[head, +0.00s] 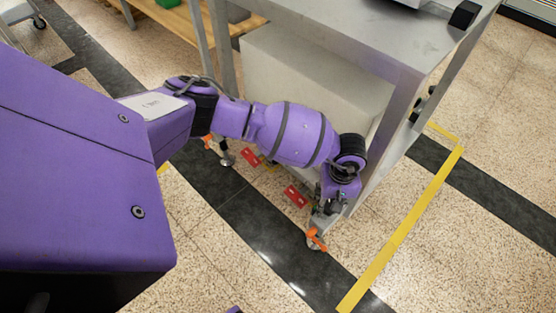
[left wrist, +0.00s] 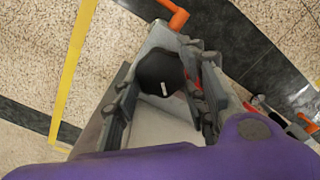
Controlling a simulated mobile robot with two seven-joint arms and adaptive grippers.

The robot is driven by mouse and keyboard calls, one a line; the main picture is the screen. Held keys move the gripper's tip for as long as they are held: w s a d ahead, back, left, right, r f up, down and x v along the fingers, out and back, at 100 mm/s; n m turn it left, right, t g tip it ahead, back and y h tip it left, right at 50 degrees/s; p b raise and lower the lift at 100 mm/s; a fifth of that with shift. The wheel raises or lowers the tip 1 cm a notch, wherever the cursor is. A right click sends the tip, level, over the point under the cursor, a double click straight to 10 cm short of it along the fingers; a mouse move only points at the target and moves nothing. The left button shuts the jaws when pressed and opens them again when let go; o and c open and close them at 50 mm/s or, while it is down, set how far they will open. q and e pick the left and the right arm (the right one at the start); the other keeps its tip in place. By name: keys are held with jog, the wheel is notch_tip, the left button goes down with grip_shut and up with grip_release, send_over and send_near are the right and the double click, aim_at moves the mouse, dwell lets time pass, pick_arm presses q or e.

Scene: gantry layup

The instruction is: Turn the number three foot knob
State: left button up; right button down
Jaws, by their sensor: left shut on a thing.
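A black foot knob (left wrist: 157,66) with a short white mark shows in the left wrist view, between the fingers of my left gripper (left wrist: 165,88). The gripper is shut on it. In the head view my left gripper (head: 333,200) is low at the near corner leg of the grey metal table (head: 375,150), where the arm and fingers hide the knob. An orange lever (head: 316,239) sticks out at the foot just below the gripper, and it also shows in the left wrist view (left wrist: 175,14). I cannot read a number on the knob.
Red tags (head: 296,195) hang along the table's lower edge. Another foot with an orange lever (head: 207,142) stands farther left. Yellow tape (head: 405,225) marks the floor on the right, where the floor is clear. A wooden shelf (head: 180,20) is behind.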

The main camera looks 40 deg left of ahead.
pick_arm(q)
jog(key=shift+w+d+r, duration=0.2)
jog(key=shift+w+d, duration=0.05)
jog(key=shift+w, duration=0.1)
jog(key=o, duration=1)
jog(key=shift+r, duration=0.2)
notch_tip(320, 180, up, 12)
jog(key=shift+s+f, duration=0.1)
jog(key=shift+f, duration=0.15)
